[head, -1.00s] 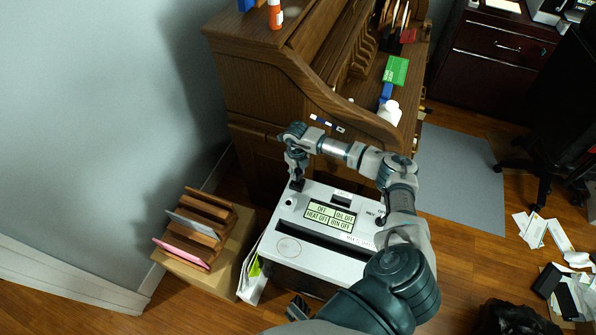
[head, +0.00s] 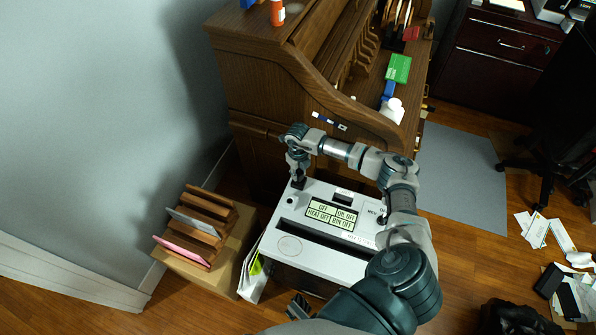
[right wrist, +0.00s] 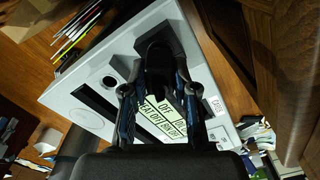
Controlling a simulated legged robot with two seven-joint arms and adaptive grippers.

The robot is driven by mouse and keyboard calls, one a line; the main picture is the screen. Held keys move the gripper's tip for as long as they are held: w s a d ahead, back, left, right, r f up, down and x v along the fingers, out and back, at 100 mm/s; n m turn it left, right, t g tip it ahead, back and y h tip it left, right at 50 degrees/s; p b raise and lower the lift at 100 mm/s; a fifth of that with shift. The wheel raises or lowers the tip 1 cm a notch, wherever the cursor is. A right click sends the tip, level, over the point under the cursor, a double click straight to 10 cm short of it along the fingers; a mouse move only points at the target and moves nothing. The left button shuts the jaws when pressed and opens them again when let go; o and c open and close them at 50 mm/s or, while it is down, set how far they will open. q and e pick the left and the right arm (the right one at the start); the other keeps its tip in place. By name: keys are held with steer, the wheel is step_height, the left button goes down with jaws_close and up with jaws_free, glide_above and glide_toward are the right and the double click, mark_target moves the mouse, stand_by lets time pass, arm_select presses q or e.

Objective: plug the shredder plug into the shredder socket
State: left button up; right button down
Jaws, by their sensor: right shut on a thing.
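The white shredder (head: 345,240) stands on the floor in front of the wooden desk, with a label panel on its top. My right gripper (head: 297,172) points down over the back left corner of the shredder top. In the right wrist view its two fingers (right wrist: 157,100) are shut on the dark plug (right wrist: 158,72). The plug is at a black block (right wrist: 155,40), seemingly the socket, on the shredder's corner. I cannot tell how deep the plug sits, as the fingers partly cover it. A dark piece at the shredder's front looks like my left gripper (head: 298,307); its jaws are unclear.
A box (head: 190,263) with a wooden file rack (head: 205,225) stands left of the shredder. The roll-top desk (head: 262,90) rises close behind. Papers (head: 252,280) stand against the shredder's left side. A black bag (head: 515,318) lies at the lower right.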

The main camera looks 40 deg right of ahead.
mark_target(298, 172)
steer(key=shift+f+b, duration=0.45)
steer(key=shift+f, duration=0.55)
steer(key=c, duration=0.8)
jaws_free()
steer(key=shift+r, duration=0.1)
step_height(298, 172, up, 12)
steer(key=shift+f, duration=0.1)
